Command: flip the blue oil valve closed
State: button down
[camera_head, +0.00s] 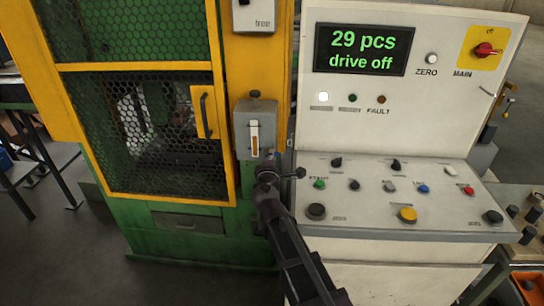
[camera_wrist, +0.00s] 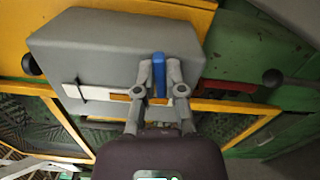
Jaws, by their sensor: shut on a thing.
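The blue oil valve lever (camera_wrist: 158,75) stands at the end of the grey oil box (camera_wrist: 110,45) in the wrist view. It runs across the long direction of the box's pale sight strip (camera_wrist: 88,93). My gripper (camera_wrist: 159,70) is shut on the lever, one grey finger on each side of it. In the head view the oil box (camera_head: 255,125) hangs on the yellow machine post, and my gripper (camera_head: 268,176) is just below it. There the lever is mostly hidden by my gripper.
A white control panel (camera_head: 400,130) with buttons and knobs stands close to the right of my gripper. Its screen (camera_head: 363,50) reads "29 pcs drive off". A yellow-framed mesh door (camera_head: 150,130) with a black handle (camera_head: 206,115) is to the left.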

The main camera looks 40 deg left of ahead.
jog(key=shift+f+m, duration=0.15)
jog(key=shift+m, duration=1.05)
jog(key=c, duration=0.7)
grip_release()
jog(key=shift+v, duration=6)
